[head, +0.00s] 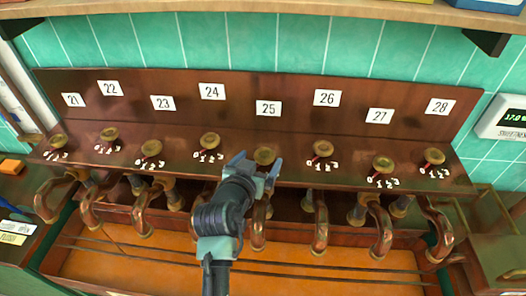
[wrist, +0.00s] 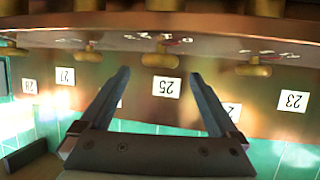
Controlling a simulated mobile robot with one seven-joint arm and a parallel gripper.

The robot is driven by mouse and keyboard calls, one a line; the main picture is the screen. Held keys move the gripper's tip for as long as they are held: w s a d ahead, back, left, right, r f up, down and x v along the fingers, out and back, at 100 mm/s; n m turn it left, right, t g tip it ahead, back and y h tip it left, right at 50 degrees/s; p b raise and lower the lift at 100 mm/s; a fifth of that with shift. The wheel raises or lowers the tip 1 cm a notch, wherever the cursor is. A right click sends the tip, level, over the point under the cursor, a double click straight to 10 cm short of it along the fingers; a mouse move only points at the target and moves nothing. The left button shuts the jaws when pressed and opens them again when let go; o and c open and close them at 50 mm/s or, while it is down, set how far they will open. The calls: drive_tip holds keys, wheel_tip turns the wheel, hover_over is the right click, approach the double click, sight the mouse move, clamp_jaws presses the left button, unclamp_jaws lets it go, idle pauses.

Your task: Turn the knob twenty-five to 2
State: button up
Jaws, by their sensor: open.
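The brass knob twenty-five (head: 264,156) sits on the wooden ledge below the white label 25 (head: 268,108). In the wrist view, which is upside down, the knob (wrist: 161,60) is near the middle, above the label (wrist: 166,87). My gripper (head: 257,163) is open, with its fingers on either side of the knob in the head view. In the wrist view the gripper's fingertips (wrist: 160,74) also lie left and right of it; I cannot tell whether they touch it.
Similar knobs stand along the ledge, including knob 24 (head: 210,139) and knob 26 (head: 323,148). Curved copper spouts (head: 320,225) hang below over an orange-brown trough (head: 180,268). The labelled back panel (head: 230,75) rises behind. A display box (head: 503,118) is at right.

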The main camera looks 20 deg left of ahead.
sight(265, 152)
drive_tip(key=shift+x, duration=1.9)
drive_tip(key=shift+c, duration=0.3)
drive_tip(key=c, duration=1.3)
drive_tip(key=shift+r+p, duration=0.1)
drive_tip(key=shift+p, duration=0.25)
